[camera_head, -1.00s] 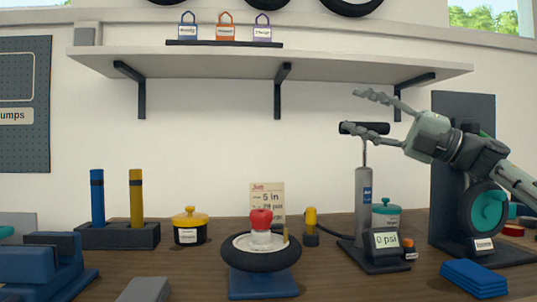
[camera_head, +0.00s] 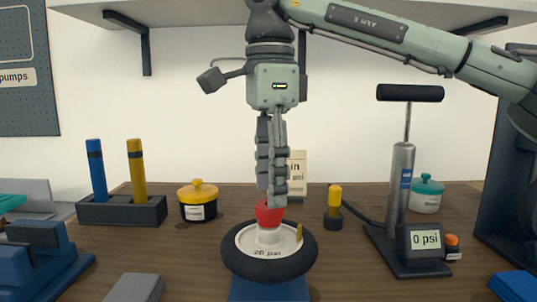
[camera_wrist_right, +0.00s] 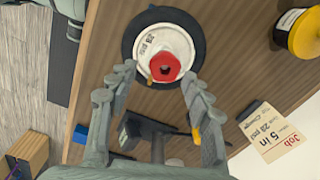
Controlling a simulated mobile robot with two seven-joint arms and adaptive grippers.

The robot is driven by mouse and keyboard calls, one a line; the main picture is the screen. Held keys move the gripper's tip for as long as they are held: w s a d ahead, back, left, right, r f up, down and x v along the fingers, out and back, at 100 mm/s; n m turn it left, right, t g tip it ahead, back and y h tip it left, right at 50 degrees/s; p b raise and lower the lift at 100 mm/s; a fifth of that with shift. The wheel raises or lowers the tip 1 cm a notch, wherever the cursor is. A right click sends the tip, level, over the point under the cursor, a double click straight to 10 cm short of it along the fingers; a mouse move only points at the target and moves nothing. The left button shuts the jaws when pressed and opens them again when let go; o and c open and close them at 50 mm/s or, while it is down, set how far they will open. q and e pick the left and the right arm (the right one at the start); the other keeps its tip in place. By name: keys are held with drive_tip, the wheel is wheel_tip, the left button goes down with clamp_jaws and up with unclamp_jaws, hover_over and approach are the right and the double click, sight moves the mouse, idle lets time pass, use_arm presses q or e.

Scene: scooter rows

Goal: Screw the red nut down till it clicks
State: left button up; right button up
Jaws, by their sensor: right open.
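The red nut (camera_head: 267,213) sits on the white hub (camera_head: 266,237) of a small black-tyred wheel (camera_head: 268,267), which lies flat on a blue stand (camera_head: 268,290). My right gripper (camera_head: 271,192) points straight down just above the nut, its fingers partly covering the nut's top. In the right wrist view the red nut (camera_wrist_right: 164,67) shows a dark hole in its middle. There my right gripper (camera_wrist_right: 158,78) is open, one finger to each side of the nut and nothing held. I cannot tell whether a finger touches it. My left gripper is not in view.
A pump (camera_head: 402,180) with a gauge reading 0 psi stands right of the wheel. A yellow-capped post (camera_head: 334,205) and the job card (camera_head: 298,172) stand behind it. A yellow-lidded pot (camera_head: 198,200) is on the left.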

sight(269, 213)
drive_tip(key=shift+f, duration=1.85)
drive_tip(key=shift+f, duration=0.15)
drive_tip(key=c, duration=1)
drive_tip(key=m+b, duration=0.1)
drive_tip(key=m, duration=0.4)
drive_tip(key=shift+f+m, duration=0.15)
drive_tip(key=shift+m, duration=0.25)
drive_tip(key=m+b, duration=0.1)
drive_tip(key=m, duration=0.4)
drive_tip(key=m+b, duration=0.1)
drive_tip(key=m, duration=0.4)
drive_tip(key=shift+m+b, duration=0.3)
drive_tip(key=m+b, duration=0.1)
drive_tip(key=m, duration=0.4)
drive_tip(key=shift+r, duration=0.2)
